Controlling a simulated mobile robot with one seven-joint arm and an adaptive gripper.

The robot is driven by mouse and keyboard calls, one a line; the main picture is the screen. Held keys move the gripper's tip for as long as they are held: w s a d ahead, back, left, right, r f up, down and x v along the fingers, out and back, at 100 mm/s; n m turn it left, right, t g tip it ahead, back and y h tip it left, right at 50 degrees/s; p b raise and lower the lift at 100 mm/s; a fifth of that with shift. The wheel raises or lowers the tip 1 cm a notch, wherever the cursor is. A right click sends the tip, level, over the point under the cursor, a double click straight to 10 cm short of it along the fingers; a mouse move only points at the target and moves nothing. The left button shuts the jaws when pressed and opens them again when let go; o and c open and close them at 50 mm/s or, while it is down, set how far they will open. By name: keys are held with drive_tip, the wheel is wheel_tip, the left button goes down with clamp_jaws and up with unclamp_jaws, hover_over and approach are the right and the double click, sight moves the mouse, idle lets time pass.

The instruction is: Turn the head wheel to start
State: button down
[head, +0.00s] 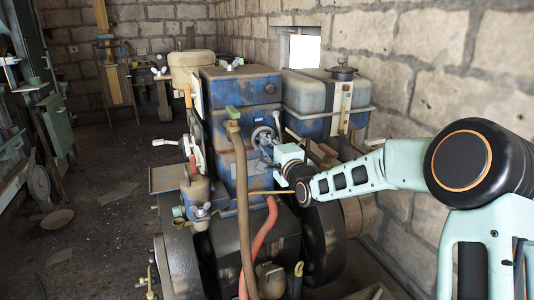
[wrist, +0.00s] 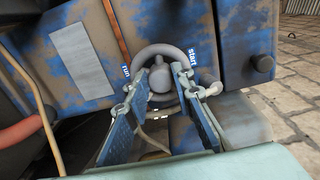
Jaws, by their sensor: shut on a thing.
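The head wheel (head: 263,131) is a small grey ring on the upper part of the blue engine (head: 228,92) in the head view. In the wrist view the wheel (wrist: 160,80) shows its round hub and ring, between a "run" label on the left and a "start" label on the right. My gripper (head: 270,144) reaches it from the right. In the wrist view my gripper (wrist: 165,88) has one blue-padded finger on each side of the hub, shut on the wheel. The fingers hide the lower part of the ring.
A blue and grey tank (head: 318,97) stands just behind my arm. A brown hose (head: 242,190) and a red hose (head: 260,235) run down the engine's front. The stone wall (head: 440,80) is close on the right. Floor (head: 100,225) is open on the left.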

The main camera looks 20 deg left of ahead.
drive_tip(key=n+b, duration=0.3)
drive_tip(key=shift+f+n+b, duration=0.3)
drive_tip(key=shift+n+b, duration=0.05)
drive_tip(key=shift+n, duration=0.05)
drive_tip(key=n+b, duration=0.3)
drive_tip(key=shift+n, duration=0.3)
drive_tip(key=n+b, duration=0.3)
drive_tip(key=shift+n, duration=0.3)
drive_tip(key=n+b, duration=0.2)
drive_tip(key=n, duration=0.1)
drive_tip(key=shift+n, duration=0.3)
drive_tip(key=n+b, duration=0.4)
drive_tip(key=n, duration=0.2)
drive_tip(key=shift+w+d, duration=0.1)
drive_tip(key=shift+d, duration=0.05)
drive_tip(key=n+b, duration=0.2)
drive_tip(key=n, duration=0.4)
drive_tip(key=shift+w+d+r, duration=0.1)
drive_tip(key=shift+n+b, duration=0.3)
